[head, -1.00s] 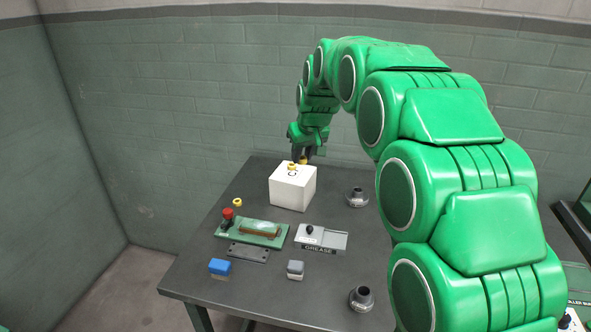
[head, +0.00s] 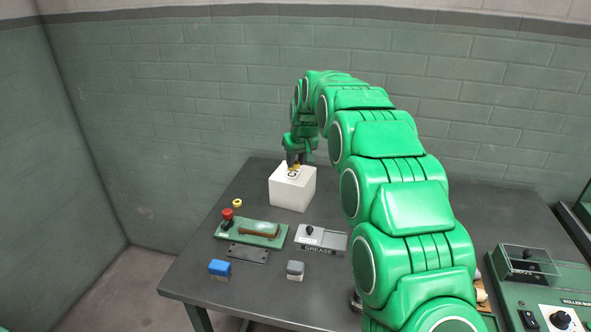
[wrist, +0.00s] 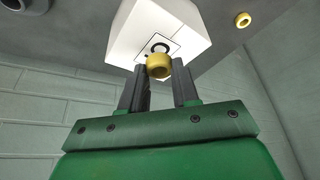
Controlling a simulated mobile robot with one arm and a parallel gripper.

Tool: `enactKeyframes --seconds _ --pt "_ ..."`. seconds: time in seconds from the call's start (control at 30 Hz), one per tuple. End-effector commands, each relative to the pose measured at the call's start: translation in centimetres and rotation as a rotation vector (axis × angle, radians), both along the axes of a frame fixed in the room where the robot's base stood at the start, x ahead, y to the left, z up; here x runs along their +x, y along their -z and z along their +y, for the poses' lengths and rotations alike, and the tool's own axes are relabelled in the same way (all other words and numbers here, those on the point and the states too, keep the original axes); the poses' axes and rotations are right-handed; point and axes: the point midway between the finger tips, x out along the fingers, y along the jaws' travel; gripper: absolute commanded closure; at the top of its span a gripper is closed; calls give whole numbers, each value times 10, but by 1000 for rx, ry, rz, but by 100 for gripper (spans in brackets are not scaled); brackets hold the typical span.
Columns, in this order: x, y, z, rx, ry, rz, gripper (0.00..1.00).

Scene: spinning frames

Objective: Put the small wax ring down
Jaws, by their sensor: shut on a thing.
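My gripper (wrist: 160,72) is shut on a yellow wax ring (wrist: 159,66), which sits between the two dark fingertips. In the head view my gripper (head: 294,163) is over the top of the white box (head: 293,190), with a little yellow of the ring (head: 294,167) showing below the fingers. The box top, marked with a black ring in a printed square, also shows in the wrist view (wrist: 188,18). I cannot tell whether the held ring touches the box. A second yellow ring (head: 237,203) lies on the table, left of the box.
A green roller machine (head: 540,290) stands at the right.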

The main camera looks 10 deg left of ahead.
Motion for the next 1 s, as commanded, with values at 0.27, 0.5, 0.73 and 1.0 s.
enactKeyframes --seconds 0.27,0.5,0.73,1.0 --pt "7 9 3 -1 0 1 98" --pt "10 23 5 -1 0 3 98" --pt "11 44 5 1 0 -1 98" --pt "11 44 5 1 0 -1 98"
